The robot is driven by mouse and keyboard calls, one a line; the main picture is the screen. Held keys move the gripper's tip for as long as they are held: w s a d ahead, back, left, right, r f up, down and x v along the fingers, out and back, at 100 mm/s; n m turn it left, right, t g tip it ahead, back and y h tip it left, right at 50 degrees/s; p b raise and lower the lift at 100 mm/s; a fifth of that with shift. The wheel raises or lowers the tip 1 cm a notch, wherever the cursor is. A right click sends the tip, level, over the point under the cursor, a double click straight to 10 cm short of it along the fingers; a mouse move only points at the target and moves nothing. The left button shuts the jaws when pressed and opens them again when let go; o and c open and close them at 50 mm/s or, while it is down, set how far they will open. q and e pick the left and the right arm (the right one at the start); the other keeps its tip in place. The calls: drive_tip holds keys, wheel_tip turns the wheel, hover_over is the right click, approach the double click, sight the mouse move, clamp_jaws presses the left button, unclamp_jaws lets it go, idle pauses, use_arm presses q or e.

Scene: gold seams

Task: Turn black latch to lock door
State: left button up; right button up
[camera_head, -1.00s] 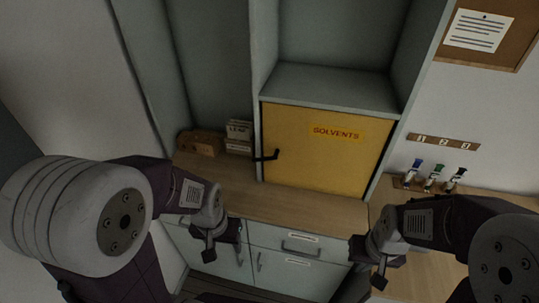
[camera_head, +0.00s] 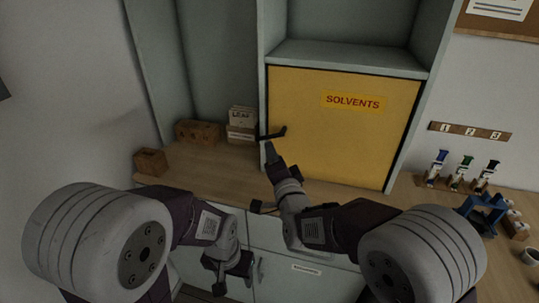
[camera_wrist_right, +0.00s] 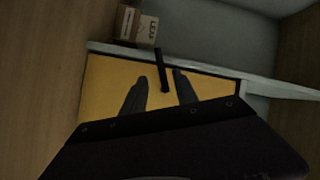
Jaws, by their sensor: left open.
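The yellow cabinet door (camera_head: 345,135) is labelled SOLVENTS and looks closed. Its black latch (camera_head: 273,133) sits at the door's left edge, lying nearly level with its right end slightly raised. My right gripper (camera_head: 269,150) is just below the latch. In the right wrist view, the two fingers of the right gripper (camera_wrist_right: 160,82) are apart, with the latch (camera_wrist_right: 161,62) reaching between them; contact cannot be told.
At right are small bottles (camera_head: 463,170) below a numbered strip (camera_head: 470,131), and a blue stand (camera_head: 485,213). An empty shelf is above the door.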

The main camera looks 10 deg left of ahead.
sight(268, 137)
drive_tip(key=p+x, duration=0.2)
drive_tip(key=x, duration=0.7)
drive_tip(key=shift+d+r, duration=0.1)
drive_tip(key=shift+r, duration=0.05)
clamp_jaws()
idle(1.1)
